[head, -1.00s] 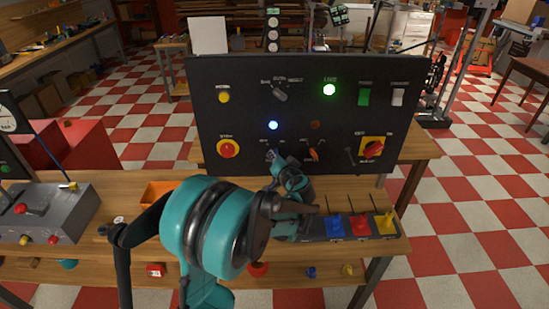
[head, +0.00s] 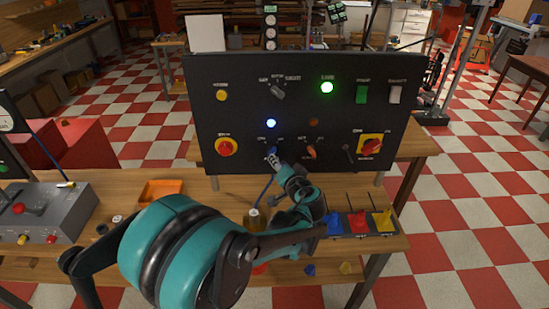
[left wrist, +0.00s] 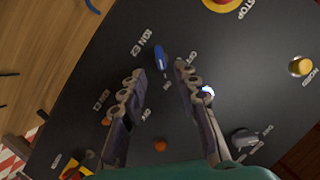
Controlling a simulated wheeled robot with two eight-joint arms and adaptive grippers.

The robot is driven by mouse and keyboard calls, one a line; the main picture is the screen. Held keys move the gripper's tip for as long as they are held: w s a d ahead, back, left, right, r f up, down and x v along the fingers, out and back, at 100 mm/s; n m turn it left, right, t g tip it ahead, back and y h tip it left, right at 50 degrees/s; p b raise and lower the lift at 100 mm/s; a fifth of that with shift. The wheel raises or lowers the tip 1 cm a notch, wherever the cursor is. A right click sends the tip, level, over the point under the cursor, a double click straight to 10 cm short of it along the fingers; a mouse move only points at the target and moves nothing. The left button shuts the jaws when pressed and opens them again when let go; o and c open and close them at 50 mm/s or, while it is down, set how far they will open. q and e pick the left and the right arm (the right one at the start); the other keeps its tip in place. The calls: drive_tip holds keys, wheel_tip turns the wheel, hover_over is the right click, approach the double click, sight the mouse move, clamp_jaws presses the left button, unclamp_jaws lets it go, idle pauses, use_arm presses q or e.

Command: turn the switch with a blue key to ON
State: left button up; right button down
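The switch with the blue key (head: 272,150) is on the black panel (head: 230,95), below a lit blue lamp (head: 270,123). In the left wrist view the blue key (left wrist: 161,56) stands out from the panel, between small labels. My left gripper (head: 275,161) is in front of the switch. In the left wrist view its two fingers are apart, and the key shows in the gap just past the fingertips (left wrist: 160,70). I cannot tell whether a finger touches the key. The head view hides the gap behind the gripper. My right gripper is not in view.
An orange-handled switch (head: 311,152) sits right of the blue key, and a red stop button (head: 227,147) to its left. A red-and-yellow rotary switch (head: 370,146) is at the panel's right. Blue, red and yellow keys (head: 358,221) stand in a rack on the bench.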

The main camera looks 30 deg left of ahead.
use_arm(q)
drive_tip(key=v, duration=0.4)
drive_tip(key=shift+s+d+r, duration=0.1)
drive_tip(key=shift+s+d, duration=0.1)
drive_tip(key=s+d+f+g+h, duration=0.1)
drive_tip(key=s+d+f+h, duration=0.1)
drive_tip(key=s, duration=0.5)
drive_tip(key=s+d+f+g+h, duration=0.1)
drive_tip(key=s+d+f+h, duration=0.1)
drive_tip(key=s+d+h, duration=0.3)
drive_tip(key=s+d+f+h, duration=0.2)
drive_tip(key=s+d, duration=0.3)
drive_tip(key=s, duration=0.3)
drive_tip(key=shift+s+d+f+m+g+h, duration=0.3)
drive_tip(key=shift+s+m+g+h, duration=0.1)
drive_tip(key=shift+h, duration=0.4)
